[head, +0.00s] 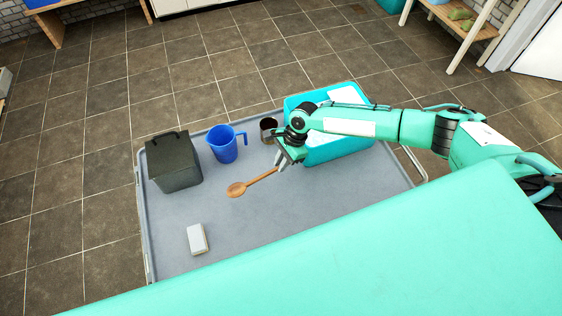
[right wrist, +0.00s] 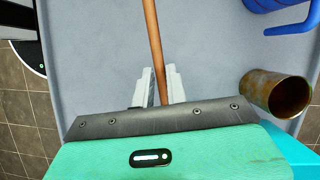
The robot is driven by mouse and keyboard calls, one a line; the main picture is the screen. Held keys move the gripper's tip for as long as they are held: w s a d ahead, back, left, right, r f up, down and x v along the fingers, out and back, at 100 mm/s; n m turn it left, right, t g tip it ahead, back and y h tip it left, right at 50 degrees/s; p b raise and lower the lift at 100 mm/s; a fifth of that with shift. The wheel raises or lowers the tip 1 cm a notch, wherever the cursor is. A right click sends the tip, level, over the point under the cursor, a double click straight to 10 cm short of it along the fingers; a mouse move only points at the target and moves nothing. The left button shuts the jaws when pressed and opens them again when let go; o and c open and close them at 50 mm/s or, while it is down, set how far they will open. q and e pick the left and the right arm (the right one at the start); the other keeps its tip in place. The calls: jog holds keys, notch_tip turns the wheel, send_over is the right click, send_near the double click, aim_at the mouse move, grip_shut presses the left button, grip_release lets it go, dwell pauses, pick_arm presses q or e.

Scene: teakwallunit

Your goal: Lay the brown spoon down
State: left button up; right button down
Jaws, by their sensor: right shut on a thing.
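The brown spoon (head: 238,189) shows in the head view with its bowl toward the left and its handle running up to my right gripper (head: 287,162). In the right wrist view the spoon's handle (right wrist: 153,40) passes between the two pale fingers of my right gripper (right wrist: 158,86), which is shut on it. The spoon is over the grey cart top (head: 270,222); I cannot tell whether its bowl touches the surface. The bowl end lies outside the right wrist view. My left gripper is not in view.
A dark box (head: 174,163), a blue jug (head: 224,145) and a brownish metal cup (head: 268,128) stand along the cart's far side. A turquoise bin (head: 335,152) stands at the right. A small white block (head: 197,239) lies near the front left. The middle of the cart is clear.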

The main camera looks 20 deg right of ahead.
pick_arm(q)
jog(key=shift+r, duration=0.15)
pick_arm(e)
jog(key=shift+r+p, duration=0.1)
jog(key=shift+p, duration=0.6)
notch_tip(320, 180, down, 6)
jog(key=shift+r+b, duration=0.2)
jog(key=shift+b, duration=0.9)
jog(key=shift+f, duration=1.1)
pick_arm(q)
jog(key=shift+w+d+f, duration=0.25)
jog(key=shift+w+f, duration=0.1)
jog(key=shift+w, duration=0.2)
pick_arm(e)
jog(key=shift+f, duration=0.1)
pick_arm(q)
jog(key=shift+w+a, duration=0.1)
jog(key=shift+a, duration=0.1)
pick_arm(e)
jog(key=shift+f, duration=0.15)
